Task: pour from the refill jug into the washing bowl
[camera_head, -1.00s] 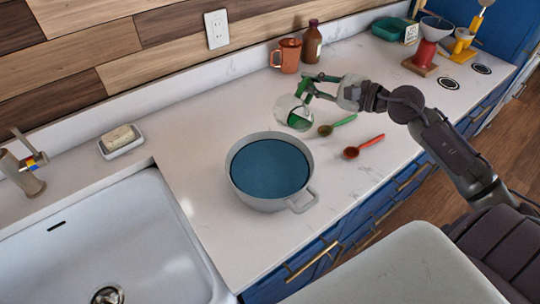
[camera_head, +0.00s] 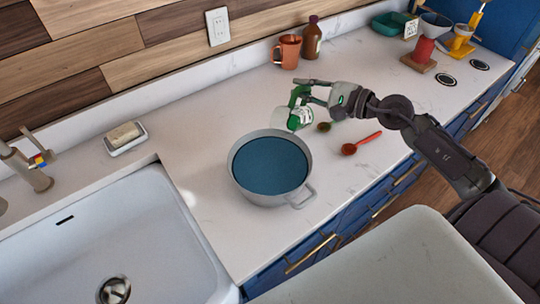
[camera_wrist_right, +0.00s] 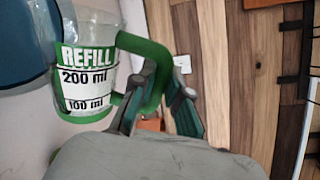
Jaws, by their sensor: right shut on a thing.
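The refill jug (camera_head: 281,117) is clear with a green handle and stands out just behind the bowl's upper right rim in the head view. Its label with "REFILL" and ml marks shows in the right wrist view (camera_wrist_right: 85,78). My right gripper (camera_head: 303,92) is shut on the jug's green handle; its fingers also show in the right wrist view (camera_wrist_right: 160,95). The washing bowl (camera_head: 306,193) is a pale grey pot-like bowl with a side handle and a dark blue inside, standing on the counter. Whether the jug's lip is over the bowl I cannot tell. My left gripper is not in view.
A copper mug (camera_head: 287,52) and brown bottle (camera_head: 311,40) stand behind. The sink (camera_head: 130,235) and soap dish (camera_head: 126,141) are left.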

